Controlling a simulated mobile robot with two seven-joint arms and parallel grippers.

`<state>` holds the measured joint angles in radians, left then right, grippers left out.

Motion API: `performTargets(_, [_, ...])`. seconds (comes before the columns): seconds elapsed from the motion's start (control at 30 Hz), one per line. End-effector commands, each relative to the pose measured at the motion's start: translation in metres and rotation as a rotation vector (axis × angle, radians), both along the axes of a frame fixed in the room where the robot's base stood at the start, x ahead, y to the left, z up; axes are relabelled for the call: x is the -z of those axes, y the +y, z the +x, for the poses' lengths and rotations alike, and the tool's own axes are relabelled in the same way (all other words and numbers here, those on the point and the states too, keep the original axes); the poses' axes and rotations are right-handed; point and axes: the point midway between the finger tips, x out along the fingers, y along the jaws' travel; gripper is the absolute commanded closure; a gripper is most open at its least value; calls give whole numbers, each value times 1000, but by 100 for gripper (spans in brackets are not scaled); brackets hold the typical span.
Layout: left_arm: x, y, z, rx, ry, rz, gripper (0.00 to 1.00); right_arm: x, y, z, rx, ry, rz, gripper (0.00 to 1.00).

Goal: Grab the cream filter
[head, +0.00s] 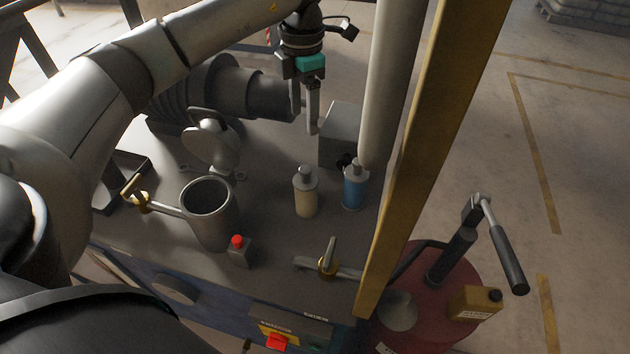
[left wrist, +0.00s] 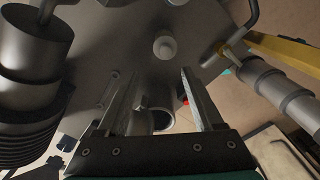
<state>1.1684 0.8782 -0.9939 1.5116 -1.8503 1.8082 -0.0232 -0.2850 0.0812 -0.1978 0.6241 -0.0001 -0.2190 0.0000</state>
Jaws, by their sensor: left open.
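The cream filter (head: 306,196) stands upright on the grey machine top, with a grey cap. The blue filter (head: 354,187) stands just right of it. My left gripper (head: 304,118) is open and empty, pointing down above and behind the cream filter, clear of it. In the left wrist view its two fingers (left wrist: 158,98) are spread apart. A pale round top (left wrist: 164,47) shows beyond the fingers there, but I cannot tell for certain which object it is. My right gripper is not in view.
An open grey pot (head: 208,205) with a raised lid (head: 211,143) stands left of the filters. A red-button box (head: 239,250) and a valve handle (head: 329,263) are in front. A grey box (head: 341,135) stands behind; a yellow post (head: 430,130) rises on the right.

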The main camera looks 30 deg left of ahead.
Motion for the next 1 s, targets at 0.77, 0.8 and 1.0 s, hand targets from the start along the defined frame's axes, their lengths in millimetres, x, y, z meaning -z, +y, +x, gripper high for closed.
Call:
performTargets(0.77, [114, -5, -7, 2, 6, -4, 32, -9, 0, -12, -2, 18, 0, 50])
performTargets(0.8, [121, -6, -9, 2, 6, -4, 32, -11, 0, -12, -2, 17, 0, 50])
performTargets(1.0, [143, -6, -8, 1, 2, -3, 32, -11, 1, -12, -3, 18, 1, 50])
